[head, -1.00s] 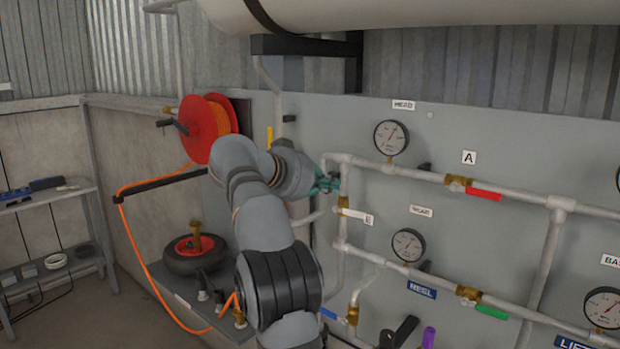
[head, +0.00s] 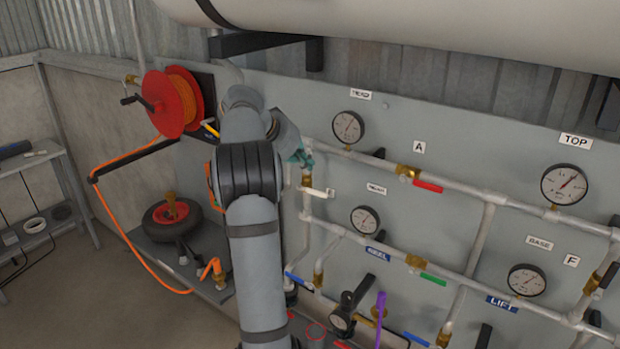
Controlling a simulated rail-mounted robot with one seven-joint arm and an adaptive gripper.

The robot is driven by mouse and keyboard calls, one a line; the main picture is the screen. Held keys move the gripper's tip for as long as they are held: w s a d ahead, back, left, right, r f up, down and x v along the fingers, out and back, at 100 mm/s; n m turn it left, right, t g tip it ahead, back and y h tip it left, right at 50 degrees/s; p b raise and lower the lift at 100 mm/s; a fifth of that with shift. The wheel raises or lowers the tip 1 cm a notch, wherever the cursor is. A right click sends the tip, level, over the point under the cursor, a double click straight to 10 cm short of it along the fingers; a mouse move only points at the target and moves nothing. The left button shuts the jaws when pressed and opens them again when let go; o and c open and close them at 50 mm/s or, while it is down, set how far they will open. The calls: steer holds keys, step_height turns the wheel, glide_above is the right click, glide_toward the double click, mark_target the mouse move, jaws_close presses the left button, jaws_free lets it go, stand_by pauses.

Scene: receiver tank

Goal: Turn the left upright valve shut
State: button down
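The left upright valve (head: 306,180) is a small brass body on the upright pipe at the left end of the pipework, by label E. Its white lever (head: 318,192) points right, across the pipe. My gripper (head: 302,158) shows only as teal fingers just above the brass body, in front of the upper pipe corner. My grey wrist and forearm hide most of it. I cannot tell whether the fingers are open or shut, or whether they touch the pipe. The lever shows free of the fingers.
A red hose reel (head: 168,103) hangs left of my arm, with an orange hose (head: 125,238) looping down. Gauges, a red lever (head: 428,187), a green lever (head: 433,279) and a blue lever (head: 296,278) are on the panel. A large tank (head: 400,35) hangs above.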

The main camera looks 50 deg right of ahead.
steer(key=p, duration=0.1)
glide_above(311, 191)
steer(key=s, duration=0.1)
step_height(311, 191, down, 5)
steer(key=shift+a+f, duration=0.15)
steer(key=shift+f, duration=0.35)
steer(key=shift+a+f, duration=0.15)
steer(key=shift+f, duration=0.35)
